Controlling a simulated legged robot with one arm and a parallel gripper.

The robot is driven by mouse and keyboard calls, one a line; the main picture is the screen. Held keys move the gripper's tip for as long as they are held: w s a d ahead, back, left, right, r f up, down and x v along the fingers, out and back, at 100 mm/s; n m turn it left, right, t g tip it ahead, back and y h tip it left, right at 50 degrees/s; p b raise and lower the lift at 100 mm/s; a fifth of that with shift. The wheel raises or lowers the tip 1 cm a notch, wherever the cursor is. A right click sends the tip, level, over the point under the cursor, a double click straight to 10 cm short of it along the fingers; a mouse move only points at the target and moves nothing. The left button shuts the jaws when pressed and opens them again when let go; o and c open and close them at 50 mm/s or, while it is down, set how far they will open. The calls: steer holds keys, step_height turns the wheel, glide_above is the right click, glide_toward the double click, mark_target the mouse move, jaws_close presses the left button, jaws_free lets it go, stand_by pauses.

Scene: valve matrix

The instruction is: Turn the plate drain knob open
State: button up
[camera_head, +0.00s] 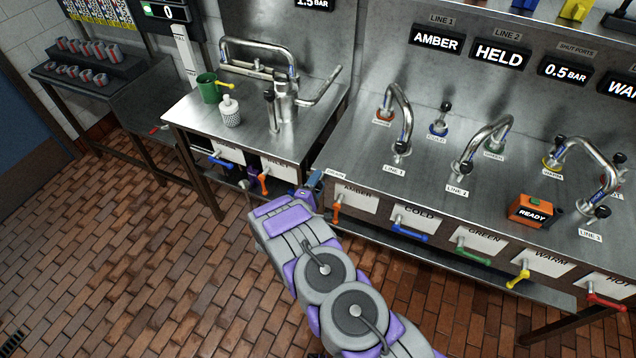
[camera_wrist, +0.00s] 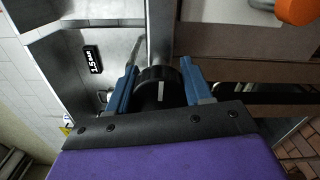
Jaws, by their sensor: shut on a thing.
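The drain knob (camera_wrist: 152,94) is a black ribbed round knob with a white pointer line. In the wrist view it sits between the blue fingers of my gripper (camera_wrist: 158,72), which are shut on it from both sides. The white line runs nearly straight up and down in that view. In the head view my gripper (camera_head: 312,186) is at the front left corner of the right-hand steel counter, near a small drain label (camera_head: 336,174). The knob itself is hidden by my gripper there.
An orange lever (camera_head: 337,212) hangs close to the right of my gripper, under the AMBER label. Blue (camera_head: 410,233), green and yellow levers follow along the front edge. Another orange lever (camera_head: 264,184) is on the left counter (camera_head: 185,112). The brick floor in front is clear.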

steer(key=shift+a, duration=0.3)
steer(key=o, duration=0.8)
steer(key=shift+w+a+f, duration=0.1)
steer(key=shift+w+f, duration=0.05)
steer(key=shift+f, duration=0.05)
steer(key=shift+o, duration=1.1)
steer(key=shift+a, duration=0.15)
steer(key=shift+s+d+r, duration=0.1)
steer(key=shift+s+d, duration=0.2)
steer(key=shift+s, duration=0.3)
steer(key=p+v, duration=0.1)
steer(key=v, duration=1.5)
steer(key=shift+a+p, duration=0.35)
steer(key=shift+a, duration=0.1)
steer(key=shift+s, duration=0.15)
